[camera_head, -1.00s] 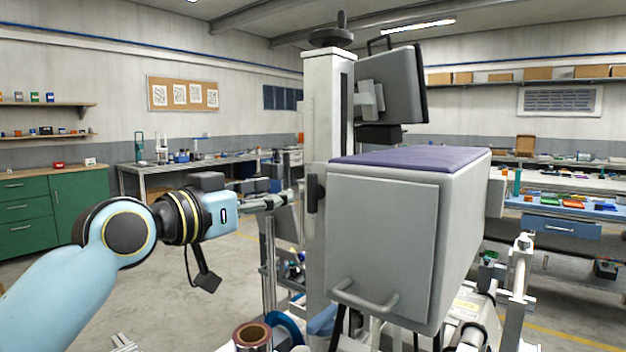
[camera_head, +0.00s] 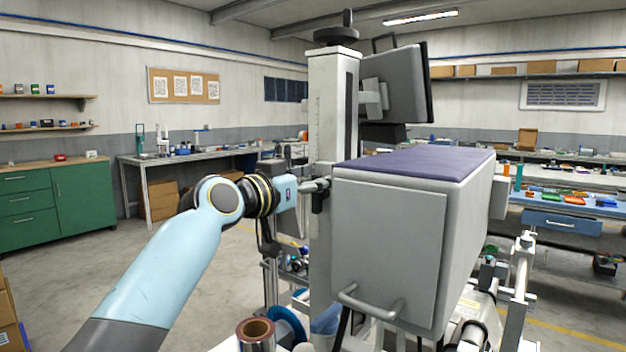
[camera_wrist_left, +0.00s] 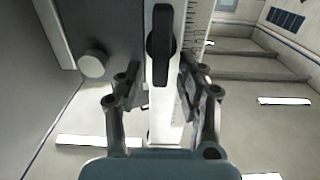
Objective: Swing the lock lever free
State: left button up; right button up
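The lock lever is a small black rounded bar on the white column (camera_head: 331,100). In the left wrist view the lever (camera_wrist_left: 160,45) stands lengthwise on the column face, near the top middle. My left gripper (camera_wrist_left: 158,86) is open, with one finger on each side of the column and its tips just short of the lever. My right gripper is not in view.
A large grey box (camera_head: 388,250) with a purple top stands right of the column. A grey monitor (camera_head: 398,82) and a black handwheel (camera_head: 336,36) are above. Open floor lies left of the machine.

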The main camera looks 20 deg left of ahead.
pick_arm(q)
jog(key=c, duration=0.7)
jog(key=shift+a+f, duration=0.1)
grip_shut()
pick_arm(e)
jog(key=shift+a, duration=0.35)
pick_arm(q)
jog(key=shift+n, duration=0.3)
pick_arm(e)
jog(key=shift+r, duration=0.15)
pick_arm(q)
jog(key=shift+w+a+f+n+p, duration=0.15)
jog(key=shift+a+f+n+p, duration=0.5)
jog(key=shift+n, duration=2.25)
jog(key=shift+w+a+f+n+p, duration=0.2)
jog(key=shift+n+p, duration=0.95)
jog(key=shift+n, duration=1.75)
jog(key=shift+w+a+f+n+p, duration=0.15)
jog(key=shift+a+f+n+p, duration=0.5)
jog(key=shift+n, duration=2.25)
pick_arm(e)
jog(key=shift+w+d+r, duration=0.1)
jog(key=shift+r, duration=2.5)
pick_arm(q)
jog(key=shift+d+r+p, duration=0.2)
jog(key=shift+d+p, duration=0.05)
jog(key=shift+p, duration=0.05)
